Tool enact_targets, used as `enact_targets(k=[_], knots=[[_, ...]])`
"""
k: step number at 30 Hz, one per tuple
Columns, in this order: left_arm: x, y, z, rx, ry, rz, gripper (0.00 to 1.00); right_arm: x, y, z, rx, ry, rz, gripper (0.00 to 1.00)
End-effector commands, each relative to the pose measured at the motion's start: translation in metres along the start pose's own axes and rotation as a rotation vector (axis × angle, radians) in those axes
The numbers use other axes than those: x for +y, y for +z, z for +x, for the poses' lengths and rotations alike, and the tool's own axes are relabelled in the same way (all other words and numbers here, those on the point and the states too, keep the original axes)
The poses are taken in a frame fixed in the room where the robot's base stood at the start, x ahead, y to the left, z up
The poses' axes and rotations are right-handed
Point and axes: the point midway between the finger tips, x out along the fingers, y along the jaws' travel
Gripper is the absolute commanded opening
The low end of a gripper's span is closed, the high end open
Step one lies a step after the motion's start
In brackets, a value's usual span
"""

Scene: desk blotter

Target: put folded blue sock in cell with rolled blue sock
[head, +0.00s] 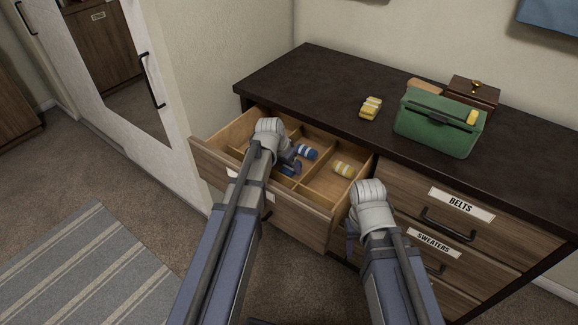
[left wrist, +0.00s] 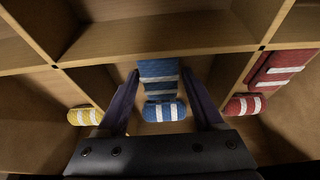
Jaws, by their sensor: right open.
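The folded blue sock (left wrist: 159,69) with pale bands is between the fingertips of my left gripper (left wrist: 161,76) in the left wrist view, and the fingers look closed on its sides. The rolled blue sock (left wrist: 163,111) lies in the drawer cell just beside it. In the head view, my left gripper (head: 291,163) is down in the open drawer, near the rolled blue sock (head: 307,152), and partly hides the folded one (head: 290,170). My right gripper (head: 352,244) is open and empty in front of the dresser, mostly hidden by its wrist.
Wooden dividers split the drawer (head: 262,207). A yellow sock (head: 342,169) is in the cell to the right; red socks (left wrist: 283,68) lie in a cell on the other side. The dresser top holds a yellow sock (head: 371,107), a green bin (head: 437,130) and a brown box (head: 474,91).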

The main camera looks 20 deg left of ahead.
Motion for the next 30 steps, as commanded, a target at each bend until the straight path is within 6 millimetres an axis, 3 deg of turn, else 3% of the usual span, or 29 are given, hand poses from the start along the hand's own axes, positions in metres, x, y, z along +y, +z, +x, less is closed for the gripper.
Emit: enact_targets(k=[4,17,23,30], knots=[[0.000,0.000,0.000,0.000,0.000,0.000,0.86,0.000,0.000,0.000,0.000,0.000,0.000,0.50],[0.000,-0.002,-0.006,0.000,0.000,0.000,0.86,0.000,0.000,-0.006,0.000,-0.001,0.000,0.50],[0.000,-0.003,-0.026,0.000,0.000,-0.001,0.86,0.002,0.002,-0.025,0.000,-0.001,0.000,0.50],[0.001,-0.003,-0.064,0.000,0.000,0.000,0.86,0.005,0.004,-0.060,0.000,-0.001,0.000,0.50]])
